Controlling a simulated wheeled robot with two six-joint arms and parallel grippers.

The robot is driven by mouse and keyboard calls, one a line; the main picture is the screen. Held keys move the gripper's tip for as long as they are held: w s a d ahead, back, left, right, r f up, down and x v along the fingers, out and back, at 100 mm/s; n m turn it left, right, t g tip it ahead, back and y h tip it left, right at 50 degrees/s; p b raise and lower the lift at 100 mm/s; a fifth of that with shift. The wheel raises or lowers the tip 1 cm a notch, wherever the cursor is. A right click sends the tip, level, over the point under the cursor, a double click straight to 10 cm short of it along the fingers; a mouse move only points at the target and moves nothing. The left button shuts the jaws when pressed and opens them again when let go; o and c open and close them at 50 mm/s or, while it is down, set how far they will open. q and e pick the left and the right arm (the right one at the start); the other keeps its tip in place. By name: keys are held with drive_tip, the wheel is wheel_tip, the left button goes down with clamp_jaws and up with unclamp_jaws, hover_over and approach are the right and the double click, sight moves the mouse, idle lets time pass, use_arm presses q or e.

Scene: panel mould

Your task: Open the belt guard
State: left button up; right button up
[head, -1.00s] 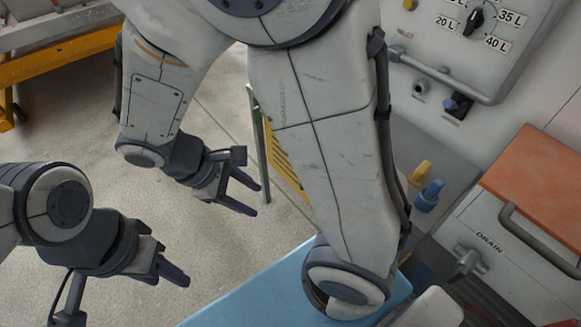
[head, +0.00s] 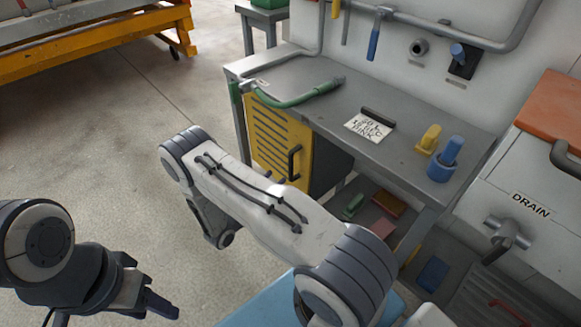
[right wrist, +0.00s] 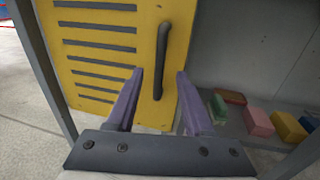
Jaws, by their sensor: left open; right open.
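The belt guard (head: 283,137) is a yellow slotted panel below the grey workbench. Its dark upright bar handle (head: 294,162) is near its right edge. I cannot tell whether the guard stands slightly ajar. In the right wrist view the guard (right wrist: 95,45) fills the upper middle, and the handle (right wrist: 162,45) appears between the purple fingertips of my right gripper (right wrist: 159,73), which is open. I cannot tell if the fingers reach around the handle. My right arm hides that gripper in the head view. My left gripper (head: 150,300) is open and empty at the lower left.
The workbench (head: 300,80) carries a green hose (head: 300,97), a paper note (head: 369,127), a yellow object (head: 428,138) and a blue one (head: 445,160). Coloured blocks lie on a lower shelf. An orange-topped DRAIN unit (head: 530,210) stands at right. The floor at left is open.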

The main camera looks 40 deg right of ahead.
hover_over(291, 178)
drive_tip(key=shift+w+d, duration=0.2)
drive_tip(key=shift+w, duration=0.2)
clamp_jaws()
idle(1.4)
